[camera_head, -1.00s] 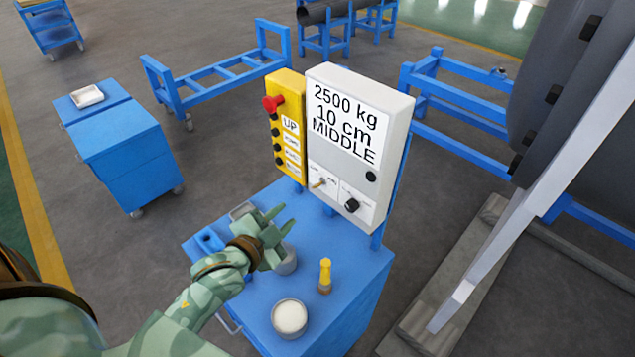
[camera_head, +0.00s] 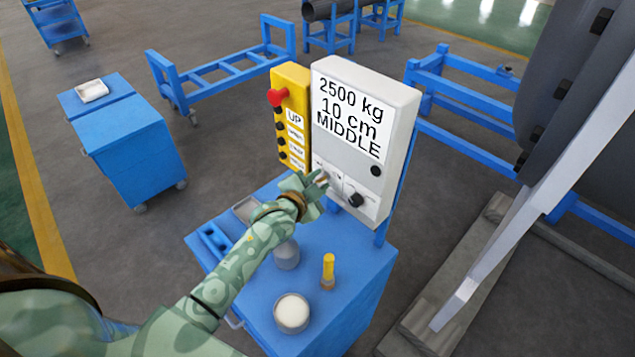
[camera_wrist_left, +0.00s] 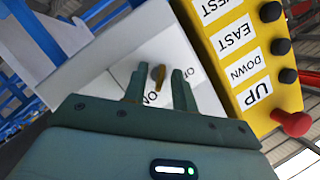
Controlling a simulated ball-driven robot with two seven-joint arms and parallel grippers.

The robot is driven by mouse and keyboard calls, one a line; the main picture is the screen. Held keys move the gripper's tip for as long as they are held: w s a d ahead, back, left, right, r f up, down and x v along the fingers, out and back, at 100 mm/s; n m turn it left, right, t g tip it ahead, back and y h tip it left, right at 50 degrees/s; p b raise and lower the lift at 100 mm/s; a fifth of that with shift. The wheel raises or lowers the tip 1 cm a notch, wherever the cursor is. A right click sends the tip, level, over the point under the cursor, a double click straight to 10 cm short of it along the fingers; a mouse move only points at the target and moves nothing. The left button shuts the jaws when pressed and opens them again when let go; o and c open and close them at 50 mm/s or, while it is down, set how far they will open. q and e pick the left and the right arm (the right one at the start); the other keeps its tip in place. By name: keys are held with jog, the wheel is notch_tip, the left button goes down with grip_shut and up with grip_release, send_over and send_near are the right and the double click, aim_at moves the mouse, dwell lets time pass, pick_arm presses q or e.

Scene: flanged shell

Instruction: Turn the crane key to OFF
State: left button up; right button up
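The crane key (camera_wrist_left: 161,77) is a small brass-coloured key in a switch on the light panel of the control box (camera_head: 398,110). In the left wrist view it shows between the two fingers of my left gripper (camera_wrist_left: 157,86), which stand apart on either side of it with visible gaps. An ON label lies near the key, and a partly hidden label starting with O is on its other side. In the head view my left gripper (camera_head: 320,182) is at the lower left of the box and largely hides the key. My right gripper is not in view.
The yellow pendant (camera_head: 290,112) with a red button (camera_head: 277,97) is left of the box. A black knob (camera_head: 356,199) is right of the key. The blue cart (camera_head: 345,290) below carries a yellow-handled tool (camera_head: 328,270) and a pot (camera_head: 292,312).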

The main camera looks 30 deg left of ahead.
pick_arm(q)
grip_shut()
